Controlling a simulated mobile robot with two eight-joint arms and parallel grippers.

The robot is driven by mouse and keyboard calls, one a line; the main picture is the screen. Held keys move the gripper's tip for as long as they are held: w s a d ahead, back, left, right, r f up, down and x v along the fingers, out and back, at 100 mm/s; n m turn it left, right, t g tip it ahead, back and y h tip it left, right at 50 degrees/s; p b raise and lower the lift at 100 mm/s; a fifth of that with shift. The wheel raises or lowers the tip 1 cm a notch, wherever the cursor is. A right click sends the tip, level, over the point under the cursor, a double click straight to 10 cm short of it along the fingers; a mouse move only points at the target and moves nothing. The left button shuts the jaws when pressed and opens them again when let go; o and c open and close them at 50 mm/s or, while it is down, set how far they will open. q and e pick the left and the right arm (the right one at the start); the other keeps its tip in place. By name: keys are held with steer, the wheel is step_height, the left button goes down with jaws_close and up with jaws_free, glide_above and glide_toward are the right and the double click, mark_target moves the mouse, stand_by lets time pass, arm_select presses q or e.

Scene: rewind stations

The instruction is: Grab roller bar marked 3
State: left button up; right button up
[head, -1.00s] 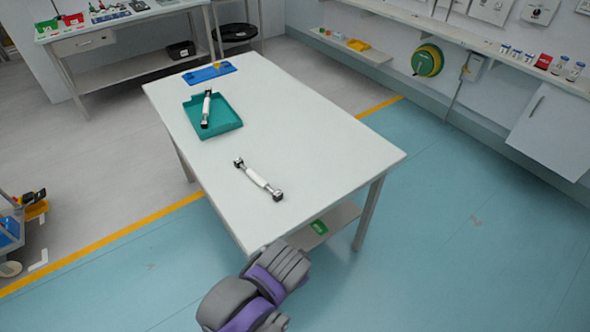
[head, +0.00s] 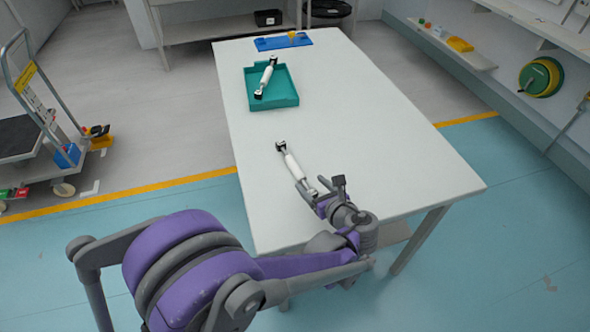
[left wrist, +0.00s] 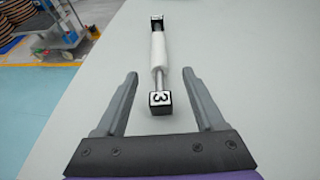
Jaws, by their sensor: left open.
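The roller bar marked 3 (head: 292,168) lies on the white table (head: 390,150), a white roller with black end blocks. In the left wrist view the bar (left wrist: 158,52) points away from me, and its near end block shows a 3. My left gripper (head: 327,190) is open at the near end of the bar. In the left wrist view its two fingers (left wrist: 160,92) stand either side of the near end block, apart from it. A second roller bar (head: 266,78) lies tilted in a teal tray (head: 287,103) farther back. My right gripper is not in view.
A blue mat (head: 270,43) with a small yellow item lies at the table's far end. A trolley (head: 35,125) stands on the floor at left. A wall shelf (head: 450,45) runs at right. The table's right side is clear.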

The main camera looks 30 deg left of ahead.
mark_target(303, 179)
arm_select(q)
steer(key=x, duration=0.3)
steer(key=f+x, duration=0.1)
steer(key=x, duration=0.2)
steer(key=shift+s+d+b, duration=0.1)
steer(key=shift+s+b, duration=0.1)
steer(key=shift+b, duration=0.15)
jaws_close()
